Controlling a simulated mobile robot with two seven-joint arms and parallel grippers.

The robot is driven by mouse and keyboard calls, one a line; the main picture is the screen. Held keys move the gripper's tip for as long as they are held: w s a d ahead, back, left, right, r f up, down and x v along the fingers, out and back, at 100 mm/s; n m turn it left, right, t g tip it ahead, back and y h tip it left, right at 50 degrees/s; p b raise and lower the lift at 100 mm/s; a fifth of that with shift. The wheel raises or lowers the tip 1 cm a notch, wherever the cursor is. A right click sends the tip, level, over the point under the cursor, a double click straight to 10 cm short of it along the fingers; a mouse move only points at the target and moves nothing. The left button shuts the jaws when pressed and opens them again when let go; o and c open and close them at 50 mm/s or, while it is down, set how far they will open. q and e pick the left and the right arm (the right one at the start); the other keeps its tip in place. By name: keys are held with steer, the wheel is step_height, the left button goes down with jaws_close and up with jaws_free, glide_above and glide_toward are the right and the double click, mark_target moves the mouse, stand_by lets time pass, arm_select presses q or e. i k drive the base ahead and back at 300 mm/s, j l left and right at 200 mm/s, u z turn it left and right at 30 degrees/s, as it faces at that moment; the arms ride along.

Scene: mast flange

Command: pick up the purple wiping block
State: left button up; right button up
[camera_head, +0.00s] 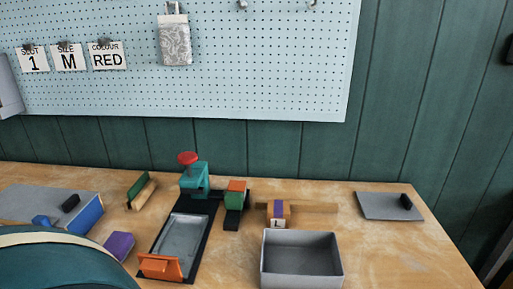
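A purple block (119,246) lies on the wooden table at the left, between a blue-sided grey tray and the black-framed fixture. It is partly hidden at its lower left by a large teal rounded shape in the foreground. Another block (278,213), tan with a purple band and a white label, stands behind the open grey box. Neither gripper is in view, and nothing is seen touching the purple block.
The open grey box (302,268) stands at front centre. The fixture (149,240) has a teal press with a red knob (188,158) and an orange block (160,267). A grey plate (390,206) lies at right. The right front table is clear.

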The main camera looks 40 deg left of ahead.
mark_target(120, 244)
steer(key=u, duration=2.3)
steer(key=j, duration=0.2)
